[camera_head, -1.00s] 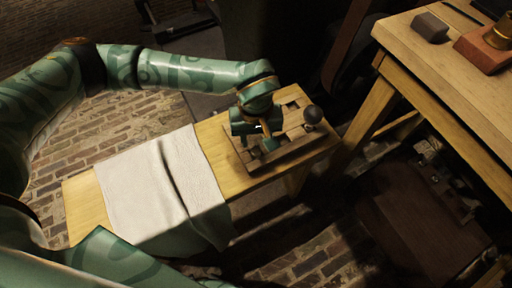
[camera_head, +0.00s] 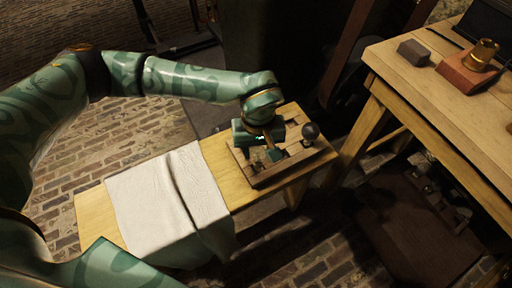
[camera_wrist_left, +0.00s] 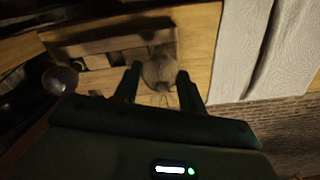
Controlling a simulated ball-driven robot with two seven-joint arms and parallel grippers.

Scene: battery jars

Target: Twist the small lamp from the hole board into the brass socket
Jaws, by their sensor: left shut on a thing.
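My left gripper (camera_head: 271,154) is low over the hole board (camera_head: 284,171), which lies at the right end of a narrow wooden bench. In the left wrist view, its two fingers (camera_wrist_left: 160,82) are shut on the small lamp (camera_wrist_left: 160,72), a pale, dim, rounded bulb. Whether the lamp still sits in its hole cannot be told. In the head view the gripper hides the lamp. The brass socket (camera_head: 483,52) stands upright on a reddish block (camera_head: 464,75) on the higher table at the right. My right gripper is not in view.
A dark round-headed piece (camera_head: 310,131) stands at the board's right end, close to my left gripper. A white cloth (camera_head: 160,200) drapes over the bench (camera_head: 92,212). A grey block (camera_head: 413,52) lies on the higher table (camera_head: 425,85), whose front is bare.

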